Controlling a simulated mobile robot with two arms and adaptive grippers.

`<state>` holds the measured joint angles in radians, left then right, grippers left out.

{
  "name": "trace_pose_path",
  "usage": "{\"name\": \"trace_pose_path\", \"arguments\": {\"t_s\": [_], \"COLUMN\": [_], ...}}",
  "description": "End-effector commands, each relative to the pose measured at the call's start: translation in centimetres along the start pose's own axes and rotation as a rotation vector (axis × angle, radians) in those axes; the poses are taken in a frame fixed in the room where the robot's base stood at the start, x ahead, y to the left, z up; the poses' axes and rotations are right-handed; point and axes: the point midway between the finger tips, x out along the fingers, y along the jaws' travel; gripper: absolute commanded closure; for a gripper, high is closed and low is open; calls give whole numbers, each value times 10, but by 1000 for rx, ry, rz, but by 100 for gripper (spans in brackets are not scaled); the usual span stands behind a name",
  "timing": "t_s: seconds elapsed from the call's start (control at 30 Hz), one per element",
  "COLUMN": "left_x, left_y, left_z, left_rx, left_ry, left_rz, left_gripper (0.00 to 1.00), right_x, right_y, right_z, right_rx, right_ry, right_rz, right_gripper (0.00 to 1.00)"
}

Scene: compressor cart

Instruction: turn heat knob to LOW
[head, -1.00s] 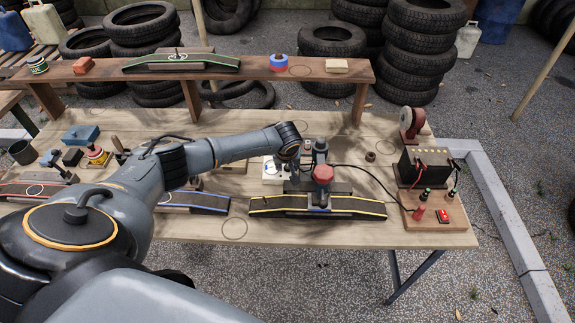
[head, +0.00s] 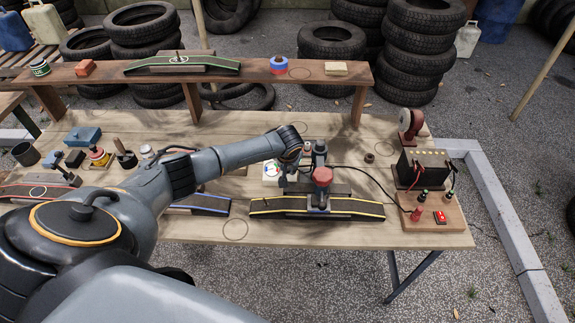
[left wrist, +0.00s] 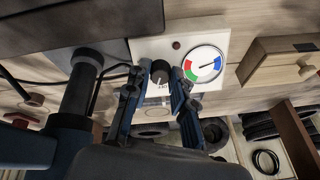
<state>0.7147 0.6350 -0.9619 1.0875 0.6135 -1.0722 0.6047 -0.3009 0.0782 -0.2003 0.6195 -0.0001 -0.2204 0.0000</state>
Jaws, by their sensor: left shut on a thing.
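The heat knob (left wrist: 160,70) is a dark round knob with a pale mark, on the front of a white control box (left wrist: 150,48). Beside it on the box is a round dial (left wrist: 204,64) with red, green and blue sectors and a small red lamp (left wrist: 176,44). My left gripper (left wrist: 158,80) is shut on the knob, with one finger on either side of it. The lettering near the knob is partly covered and not readable. In the head view the white box (head: 271,170) is partly hidden behind my left gripper. My right gripper is not in view.
A clamp press with a red cap (head: 322,175) stands close to the right of my left gripper, over a yellow-edged strip (head: 275,207). A black cable runs right to a battery unit (head: 426,168). A raised wooden shelf (head: 230,76) spans the back.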

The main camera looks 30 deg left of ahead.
Motion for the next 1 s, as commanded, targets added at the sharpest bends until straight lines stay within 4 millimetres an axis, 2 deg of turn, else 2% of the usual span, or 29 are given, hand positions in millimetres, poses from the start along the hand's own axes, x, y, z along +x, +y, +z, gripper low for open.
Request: {"name": "trace_pose_path", "arguments": {"t_s": [0.5,1.0], "left_x": [0,0], "left_y": [1,1], "left_z": [0,0], "left_rx": [445,626], "left_ry": [-1,1], "left_rz": [-19,-28], "left_gripper": [100,100], "right_x": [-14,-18], "right_y": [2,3], "right_z": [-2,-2], "right_rx": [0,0], "right_ry": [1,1], "right_rz": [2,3], "right_gripper": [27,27]}}
